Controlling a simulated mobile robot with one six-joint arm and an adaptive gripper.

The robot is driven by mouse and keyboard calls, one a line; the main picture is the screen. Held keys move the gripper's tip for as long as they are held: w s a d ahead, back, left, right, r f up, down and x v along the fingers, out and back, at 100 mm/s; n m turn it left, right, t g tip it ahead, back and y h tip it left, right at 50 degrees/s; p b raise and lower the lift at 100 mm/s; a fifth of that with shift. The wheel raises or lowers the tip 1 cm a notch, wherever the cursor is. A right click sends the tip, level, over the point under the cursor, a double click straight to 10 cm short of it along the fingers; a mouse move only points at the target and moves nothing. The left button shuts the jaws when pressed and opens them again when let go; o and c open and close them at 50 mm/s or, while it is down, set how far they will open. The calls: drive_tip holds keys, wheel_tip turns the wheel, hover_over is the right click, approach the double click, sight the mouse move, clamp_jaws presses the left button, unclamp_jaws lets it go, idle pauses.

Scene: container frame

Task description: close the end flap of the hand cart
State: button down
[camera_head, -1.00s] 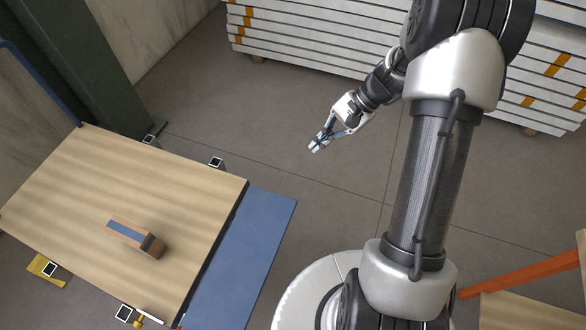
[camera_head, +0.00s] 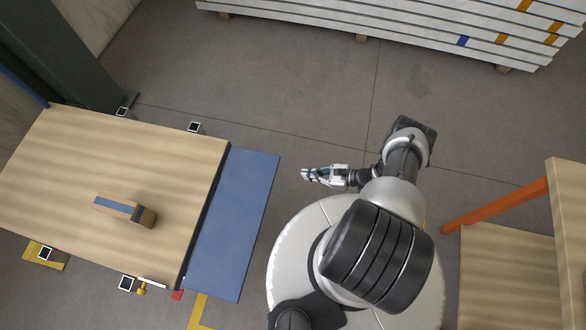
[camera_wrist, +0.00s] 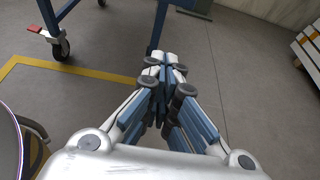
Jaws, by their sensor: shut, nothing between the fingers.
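The hand cart has a pale wooden deck (camera_head: 110,180) at the left of the head view. Its blue end flap (camera_head: 232,225) sticks out from the deck's right end, folded outward with a dark gap along the joint. My gripper (camera_head: 304,174) is to the right of the flap, apart from it, with its fingers pointing left toward it. The fingers are shut and empty, which the wrist view (camera_wrist: 165,68) also shows. The flap's underside is hard to make out there.
A small brown box with a blue stripe (camera_head: 125,210) lies on the deck. A stack of white boards (camera_head: 400,25) is at the back. An orange bar (camera_head: 495,207) and wooden boards (camera_head: 505,280) are at the right. Grey floor behind my gripper is clear.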

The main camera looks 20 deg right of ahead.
drive_tip(key=b+x, duration=0.2)
drive_tip(key=x, duration=0.8)
drive_tip(key=shift+r, duration=2.1)
